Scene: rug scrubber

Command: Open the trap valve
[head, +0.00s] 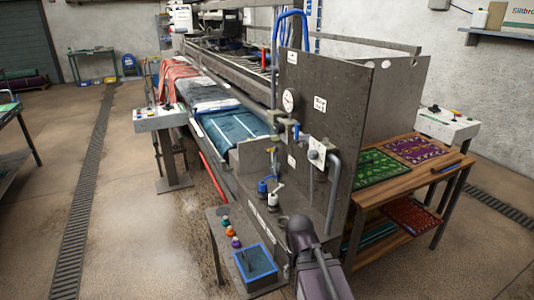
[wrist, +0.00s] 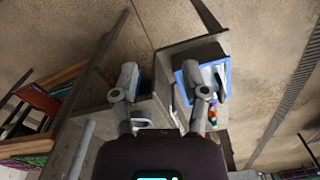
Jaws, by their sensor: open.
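The end panel (head: 325,110) of the rug scrubber carries several pipes and fittings. A fitting with a blue part (head: 263,186) sits low on its front, next to a white-and-dark fitting (head: 272,201). I cannot tell for sure which fitting is the trap valve, or how it is set. A brass-coloured fitting (head: 290,124) with a blue piece is higher up, below a round gauge (head: 288,100). My gripper (wrist: 160,78) is open and empty in the wrist view, its fingers spread above the machine's lower end. My arm hides part of that area in the head view.
A low stand holds a blue-rimmed tray (head: 255,262) and several coloured knobs or bottles (head: 233,242). The tray also shows in the wrist view (wrist: 178,85). A wooden table (head: 400,180) with patterned rugs is at right. Open floor (head: 130,220) lies left.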

